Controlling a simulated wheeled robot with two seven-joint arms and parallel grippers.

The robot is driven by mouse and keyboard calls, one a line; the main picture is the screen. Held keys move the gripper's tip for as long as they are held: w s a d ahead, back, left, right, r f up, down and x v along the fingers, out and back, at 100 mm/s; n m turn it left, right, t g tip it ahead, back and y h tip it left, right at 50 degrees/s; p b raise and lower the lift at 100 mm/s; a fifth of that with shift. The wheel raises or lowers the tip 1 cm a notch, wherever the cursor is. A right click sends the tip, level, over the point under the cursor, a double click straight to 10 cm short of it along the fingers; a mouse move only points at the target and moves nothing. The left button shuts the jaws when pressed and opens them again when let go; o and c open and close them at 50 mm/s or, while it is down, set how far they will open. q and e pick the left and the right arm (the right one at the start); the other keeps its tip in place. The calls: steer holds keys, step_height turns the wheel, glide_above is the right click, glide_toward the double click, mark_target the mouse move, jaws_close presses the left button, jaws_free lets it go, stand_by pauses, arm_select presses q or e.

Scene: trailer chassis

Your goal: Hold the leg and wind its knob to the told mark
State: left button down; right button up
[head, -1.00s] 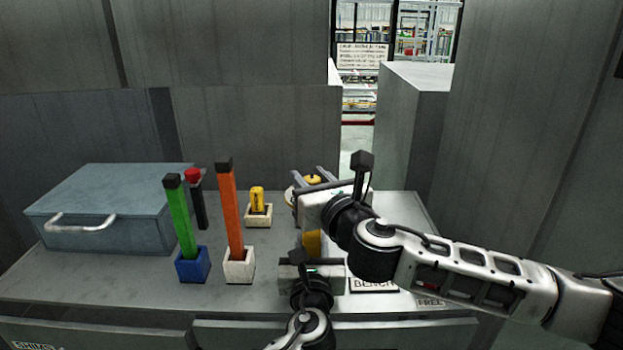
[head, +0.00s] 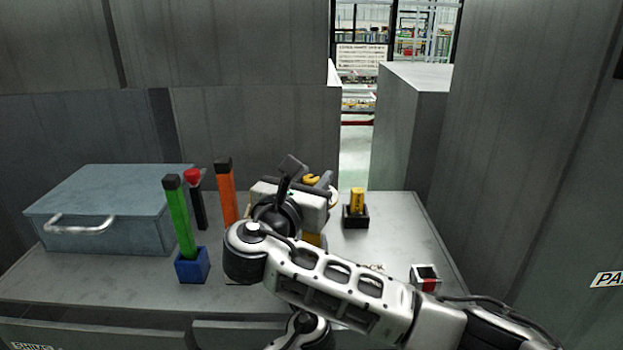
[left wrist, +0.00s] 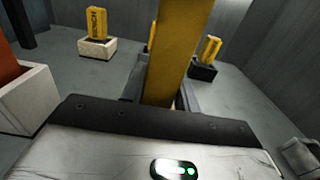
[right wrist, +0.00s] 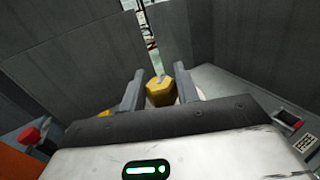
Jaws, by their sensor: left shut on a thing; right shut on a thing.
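The leg is a yellow upright post (left wrist: 178,50) in the left wrist view; a short piece of it (head: 313,240) shows in the head view. My left gripper (left wrist: 160,88) is shut on it low down, one finger on each side. In the head view my right arm mostly covers this gripper. On top is a yellow faceted knob (right wrist: 160,91), with a small grey mark on its top. My right gripper (right wrist: 159,75) is shut on the knob from above the left one; the knob (head: 311,180) also shows between its fingers in the head view. No mark scale is readable.
A blue-grey case (head: 105,205) stands at the left. A green bar (head: 181,220) in a blue holder, an orange bar (head: 226,190) and a red-topped dark post (head: 194,190) stand left of my grippers. A yellow block (head: 357,200) sits in a dark holder to the right.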

steer(key=shift+f+m+g+h, duration=0.25)
steer(key=shift+m+g+h, duration=0.55)
steer(key=shift+h, duration=0.5)
steer(key=shift+d, duration=0.1)
steer(key=o, duration=1)
steer(key=shift+r, duration=0.1)
steer(key=shift+s+a, duration=0.15)
steer(key=shift+a, duration=0.05)
steer(key=v, duration=1.1)
steer(key=shift+s+a, duration=0.2)
steer(key=shift+s, duration=0.05)
